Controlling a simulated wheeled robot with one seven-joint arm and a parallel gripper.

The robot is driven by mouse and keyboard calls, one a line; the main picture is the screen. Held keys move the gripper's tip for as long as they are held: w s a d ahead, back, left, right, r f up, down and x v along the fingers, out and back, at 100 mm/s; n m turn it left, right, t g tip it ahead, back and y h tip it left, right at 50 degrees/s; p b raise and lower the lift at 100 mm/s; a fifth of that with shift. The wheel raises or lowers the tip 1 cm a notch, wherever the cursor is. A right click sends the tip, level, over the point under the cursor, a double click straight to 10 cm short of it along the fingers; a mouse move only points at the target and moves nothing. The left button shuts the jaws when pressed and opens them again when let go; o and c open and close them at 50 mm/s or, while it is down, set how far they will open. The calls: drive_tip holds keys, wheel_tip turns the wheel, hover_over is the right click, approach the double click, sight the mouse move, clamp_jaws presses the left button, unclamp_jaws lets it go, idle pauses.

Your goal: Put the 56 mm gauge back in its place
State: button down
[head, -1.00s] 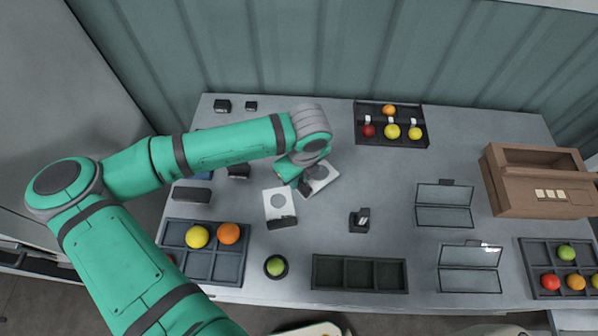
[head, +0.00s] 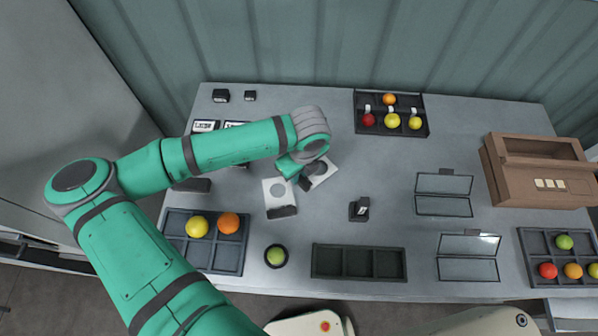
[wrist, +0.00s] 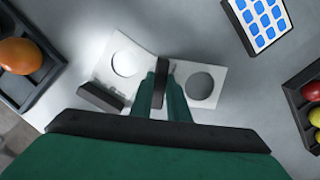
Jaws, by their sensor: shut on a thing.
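Two white gauge plates, each with a round hole and a dark bar handle, lie side by side near the middle of the table. My gripper (wrist: 160,90) is shut on the dark bar of the right-hand gauge (head: 324,172), which also shows in the wrist view (wrist: 203,82). I cannot tell whether this plate touches the table or is slightly above it. The other gauge (head: 278,192) is just to its left, free of the gripper; it also shows in the wrist view (wrist: 124,57). No size marking is readable on either, so I cannot tell which is 56 mm.
A fruit tray (head: 244,256) is front left, a round cup with a green fruit (head: 276,256) beside it. An empty three-compartment tray (head: 359,278) and small black stand (head: 359,211) are in front. A sample tray (head: 391,133) is behind.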

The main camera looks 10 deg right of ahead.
drive_tip(key=shift+f, duration=0.15)
idle(0.3)
drive_tip(key=c, duration=1.6)
unclamp_jaws()
drive_tip(key=c, duration=0.3)
drive_tip(key=shift+c, duration=0.2)
drive_tip(key=shift+r, duration=3.5)
drive_tip(key=shift+a, duration=0.1)
